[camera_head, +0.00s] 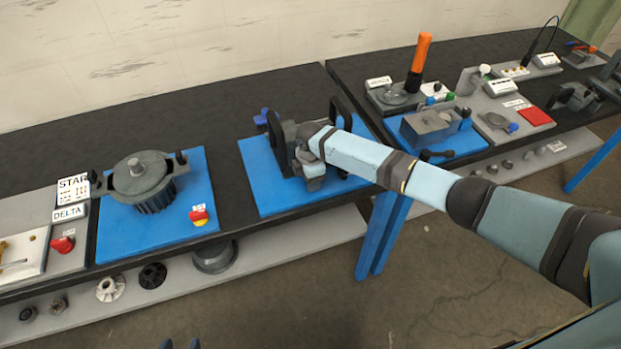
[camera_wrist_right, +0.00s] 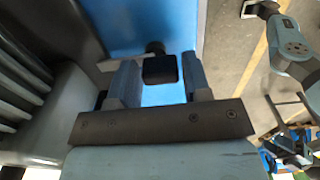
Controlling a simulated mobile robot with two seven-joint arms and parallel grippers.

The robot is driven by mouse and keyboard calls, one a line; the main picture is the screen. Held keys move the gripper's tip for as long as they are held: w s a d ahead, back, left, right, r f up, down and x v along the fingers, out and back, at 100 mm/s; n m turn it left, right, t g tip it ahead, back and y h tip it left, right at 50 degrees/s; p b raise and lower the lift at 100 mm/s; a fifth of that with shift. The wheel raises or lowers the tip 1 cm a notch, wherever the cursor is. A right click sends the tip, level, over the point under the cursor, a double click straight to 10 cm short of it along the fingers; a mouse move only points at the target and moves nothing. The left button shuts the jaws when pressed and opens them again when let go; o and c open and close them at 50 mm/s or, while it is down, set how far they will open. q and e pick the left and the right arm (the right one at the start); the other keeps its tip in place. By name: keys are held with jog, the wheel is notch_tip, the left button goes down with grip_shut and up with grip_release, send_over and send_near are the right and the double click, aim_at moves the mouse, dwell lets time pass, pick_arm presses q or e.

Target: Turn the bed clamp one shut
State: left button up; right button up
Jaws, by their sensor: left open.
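A dark grey machine (camera_head: 276,133) with black upright parts stands on the middle blue plate (camera_head: 258,182). My right arm comes in from the right and hides much of it. In the right wrist view a black square-headed knob (camera_wrist_right: 160,69) lies between the two fingers of my right gripper (camera_wrist_right: 162,78), over a blue surface. I cannot tell whether the fingers touch it, or whether it is the bed clamp one. In the head view the right gripper's fingertips are hidden. My left gripper (camera_head: 180,345) shows only its two fingertips at the bottom edge; they are apart and empty.
Left of the machine, a grey ribbed motor (camera_head: 143,178) and a red button (camera_head: 199,216) sit on another blue plate. A grey block (camera_head: 425,126) and an orange handle (camera_head: 419,55) stand on the right bench. A lower shelf (camera_head: 290,249) holds loose parts.

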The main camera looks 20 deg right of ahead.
jog(key=shift+o, duration=1.1)
notch_tip(320, 180, up, 14)
jog(key=b, duration=0.1)
jog(key=shift+b, duration=0.35)
jog(key=shift+f, duration=0.1)
